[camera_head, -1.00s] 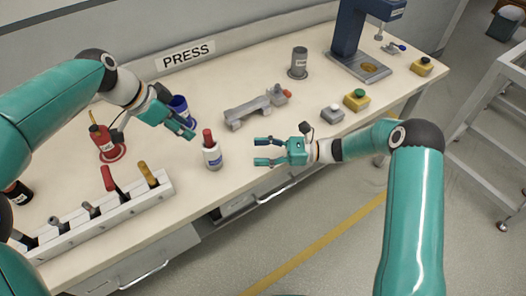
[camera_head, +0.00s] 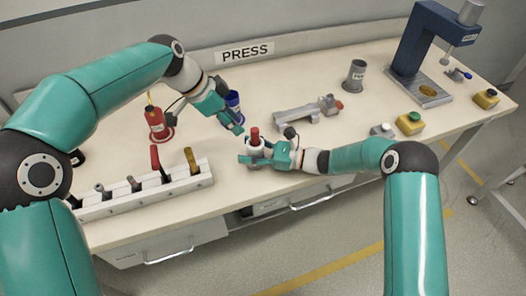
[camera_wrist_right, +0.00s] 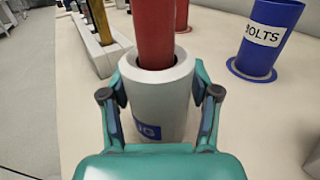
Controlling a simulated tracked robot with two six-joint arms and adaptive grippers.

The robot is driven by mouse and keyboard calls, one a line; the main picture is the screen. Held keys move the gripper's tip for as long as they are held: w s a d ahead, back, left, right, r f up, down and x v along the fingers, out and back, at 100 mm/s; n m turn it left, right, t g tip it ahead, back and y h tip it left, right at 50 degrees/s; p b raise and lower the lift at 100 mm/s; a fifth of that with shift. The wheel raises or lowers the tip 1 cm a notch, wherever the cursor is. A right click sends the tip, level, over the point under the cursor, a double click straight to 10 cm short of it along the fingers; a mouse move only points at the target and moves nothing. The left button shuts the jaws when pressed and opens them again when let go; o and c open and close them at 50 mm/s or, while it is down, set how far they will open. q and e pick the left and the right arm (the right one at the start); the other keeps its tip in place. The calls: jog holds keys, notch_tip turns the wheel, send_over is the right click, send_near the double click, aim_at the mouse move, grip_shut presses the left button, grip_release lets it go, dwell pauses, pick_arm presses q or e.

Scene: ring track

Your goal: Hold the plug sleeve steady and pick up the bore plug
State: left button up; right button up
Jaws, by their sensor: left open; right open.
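The plug sleeve (camera_wrist_right: 158,92) is a pale grey cylinder with a blue label, upright on the bench. The red bore plug (camera_wrist_right: 155,35) stands in its top opening and rises above the rim; the plug also shows in the head view (camera_head: 255,135). My right gripper (camera_wrist_right: 160,98) is open, with one finger on each side of the sleeve; whether the fingers touch it I cannot tell. In the head view this gripper (camera_head: 253,157) partly hides the sleeve. My left gripper (camera_head: 237,128) is open and empty, above and slightly left of the plug, apart from it.
A blue BOLTS cup (camera_head: 233,105) stands close behind my left gripper. A grey clamp-like fixture (camera_head: 300,115) lies right of the sleeve. A tool rack (camera_head: 140,196) runs along the front left. A red bottle (camera_head: 156,122) stands at left, a blue press (camera_head: 425,55) at back right.

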jog(key=shift+w+a, duration=0.1)
jog(key=shift+a, duration=0.25)
jog(key=c, duration=1.1)
grip_shut()
